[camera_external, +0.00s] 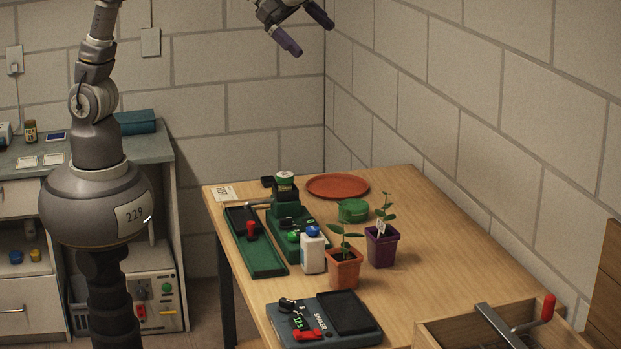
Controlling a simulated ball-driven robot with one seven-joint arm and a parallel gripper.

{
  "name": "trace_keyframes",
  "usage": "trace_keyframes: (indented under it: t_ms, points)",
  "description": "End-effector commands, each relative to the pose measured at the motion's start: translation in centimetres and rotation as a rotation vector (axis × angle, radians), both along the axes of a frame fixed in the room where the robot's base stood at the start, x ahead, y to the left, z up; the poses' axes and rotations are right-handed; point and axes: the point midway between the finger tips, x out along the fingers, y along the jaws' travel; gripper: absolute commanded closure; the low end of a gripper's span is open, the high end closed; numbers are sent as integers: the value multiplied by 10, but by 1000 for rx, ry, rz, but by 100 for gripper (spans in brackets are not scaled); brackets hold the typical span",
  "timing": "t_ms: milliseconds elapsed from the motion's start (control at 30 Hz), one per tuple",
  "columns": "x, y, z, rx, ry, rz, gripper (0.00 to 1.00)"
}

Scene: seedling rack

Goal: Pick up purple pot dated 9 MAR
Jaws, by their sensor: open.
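A purple pot (381,248) with a green seedling and a small white label (380,227) stands upright on the wooden table. The date on the label is too small to read. An orange-brown pot (343,270) with a seedling stands close to its left and nearer the front. My gripper (304,34) is at the top of the view, high above the table's back part, with its dark fingers apart and nothing between them. It is well away from the purple pot.
A white bottle with a blue cap (313,250), a green device (286,215), a green tray (257,256) and a green round tin (353,210) stand left of and behind the pots. A grey shaker (343,334) and a wooden box (440,335) are in front. A terracotta saucer (338,186) lies behind.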

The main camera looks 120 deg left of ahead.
Motion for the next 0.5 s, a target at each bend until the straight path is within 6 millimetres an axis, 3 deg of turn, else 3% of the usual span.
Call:
trace_keyframes:
  t_ms: [100,200,333,500]
  points:
    - [-55,-39,64,-162,-234,72,0]
    - [-103,-61,111,-303,-374,105,0]
    - [-150,-74,147,-434,-482,122,0]
    - [-171,-79,163,-495,-522,128,0]
